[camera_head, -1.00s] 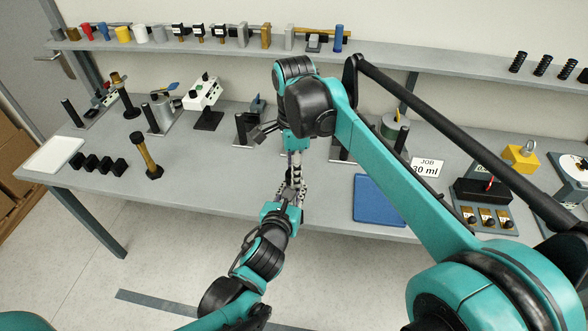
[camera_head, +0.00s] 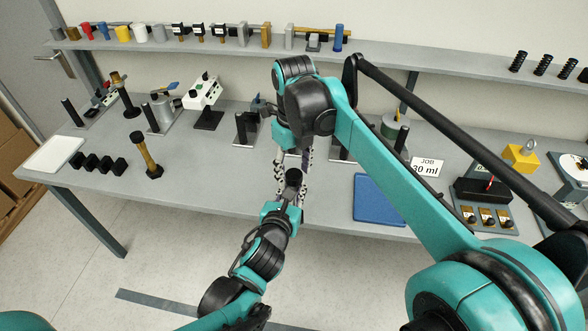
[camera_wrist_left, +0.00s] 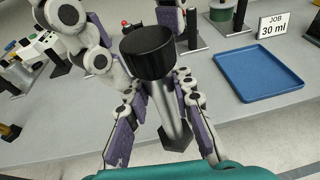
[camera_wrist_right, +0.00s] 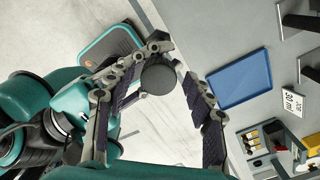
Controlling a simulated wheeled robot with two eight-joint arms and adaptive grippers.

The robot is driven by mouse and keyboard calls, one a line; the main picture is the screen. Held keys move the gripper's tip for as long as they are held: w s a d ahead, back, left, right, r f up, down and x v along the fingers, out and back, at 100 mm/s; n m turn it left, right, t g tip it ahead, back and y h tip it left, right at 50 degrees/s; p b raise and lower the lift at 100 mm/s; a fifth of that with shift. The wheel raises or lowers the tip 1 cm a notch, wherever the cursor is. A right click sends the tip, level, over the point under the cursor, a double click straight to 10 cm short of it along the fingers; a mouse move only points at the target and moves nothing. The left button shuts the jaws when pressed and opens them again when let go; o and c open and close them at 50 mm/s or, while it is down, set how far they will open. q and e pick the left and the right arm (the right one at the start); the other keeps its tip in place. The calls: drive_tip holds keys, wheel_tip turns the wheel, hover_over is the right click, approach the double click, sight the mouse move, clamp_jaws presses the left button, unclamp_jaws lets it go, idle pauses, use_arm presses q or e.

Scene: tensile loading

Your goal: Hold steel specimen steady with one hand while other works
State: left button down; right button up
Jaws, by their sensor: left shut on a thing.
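The steel specimen is a silver shaft (camera_wrist_left: 163,98) with thick black ends, and its near black end (camera_wrist_left: 147,52) is large in the left wrist view. My left gripper (camera_head: 289,200) is shut on the specimen, its fingers on either side of the shaft. My right gripper (camera_head: 293,168) comes from above and behind. Its fingers are spread. In the right wrist view a black end (camera_wrist_right: 158,77) shows between these open fingers, with a gap to the right-hand finger. I cannot tell whether the left-hand finger touches it.
A brass specimen (camera_head: 146,156) stands on the bench (camera_head: 220,178) to the left, near several black blocks (camera_head: 105,164). A blue tray (camera_head: 379,200) lies to the right, by the job card (camera_head: 426,166). Fixtures stand behind my grippers. The bench front left of my grippers is clear.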

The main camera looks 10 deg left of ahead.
drive_tip(key=shift+r, duration=2.3)
drive_tip(key=shift+c, duration=0.4)
